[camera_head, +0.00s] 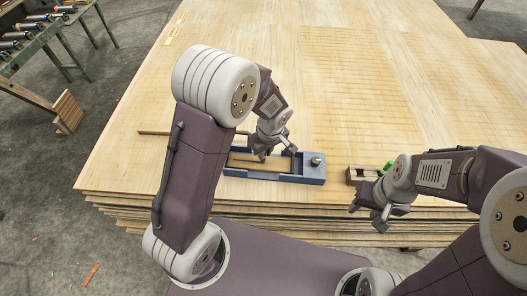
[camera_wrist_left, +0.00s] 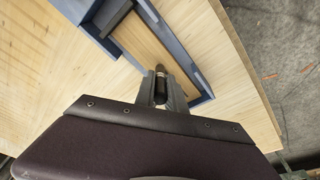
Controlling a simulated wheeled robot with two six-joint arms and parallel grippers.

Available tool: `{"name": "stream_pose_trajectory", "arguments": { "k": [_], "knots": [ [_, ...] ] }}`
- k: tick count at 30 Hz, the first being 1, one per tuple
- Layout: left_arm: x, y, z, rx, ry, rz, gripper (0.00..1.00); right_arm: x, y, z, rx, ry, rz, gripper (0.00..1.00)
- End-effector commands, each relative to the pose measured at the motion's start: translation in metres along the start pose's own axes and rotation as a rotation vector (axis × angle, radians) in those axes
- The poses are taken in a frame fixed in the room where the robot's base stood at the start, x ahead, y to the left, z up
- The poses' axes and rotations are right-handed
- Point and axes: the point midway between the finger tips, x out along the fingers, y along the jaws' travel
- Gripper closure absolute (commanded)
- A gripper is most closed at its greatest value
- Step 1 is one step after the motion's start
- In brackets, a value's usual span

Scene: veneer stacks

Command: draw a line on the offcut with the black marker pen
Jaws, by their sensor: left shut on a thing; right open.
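The offcut (camera_head: 240,157) is a brown wooden piece lying inside a blue frame-like holder (camera_head: 310,177) on the veneer stack. In the left wrist view the offcut (camera_wrist_left: 138,38) shows between the blue walls (camera_wrist_left: 95,28). My left gripper (camera_head: 262,153) is over the holder and shut on the black marker pen (camera_wrist_left: 160,80), seen in the left wrist view between the fingers. The pen points toward the offcut; I cannot tell whether its tip touches. My right gripper (camera_head: 377,218) is open and empty, near the front edge of the stack.
A small wooden block (camera_head: 355,175) with a green item (camera_head: 387,167) stands right of the holder. A thin brown strip (camera_head: 153,133) lies to the left. A green roller stand (camera_head: 40,40) is far left.

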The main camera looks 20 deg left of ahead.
Motion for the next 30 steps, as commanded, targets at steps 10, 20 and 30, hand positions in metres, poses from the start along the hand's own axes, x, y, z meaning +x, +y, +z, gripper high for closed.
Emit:
{"name": "stream_pose_trajectory", "arguments": {
  "k": [10, 20, 30],
  "knots": [
    [-0.001, 0.007, 0.006, 0.002, 0.0, -0.001, 1.0, 0.002, 0.0, 0.0, 0.0, 0.0, 0.0, 0.56],
    [-0.002, 0.016, 0.013, 0.001, 0.0, 0.0, 1.0, 0.003, 0.0, 0.0, 0.0, 0.0, 0.0, 0.56],
    [-0.003, 0.018, 0.014, 0.001, 0.0, 0.0, 1.0, 0.003, 0.0, 0.0, 0.0, 0.0, 0.0, 0.56]
  ]
}}
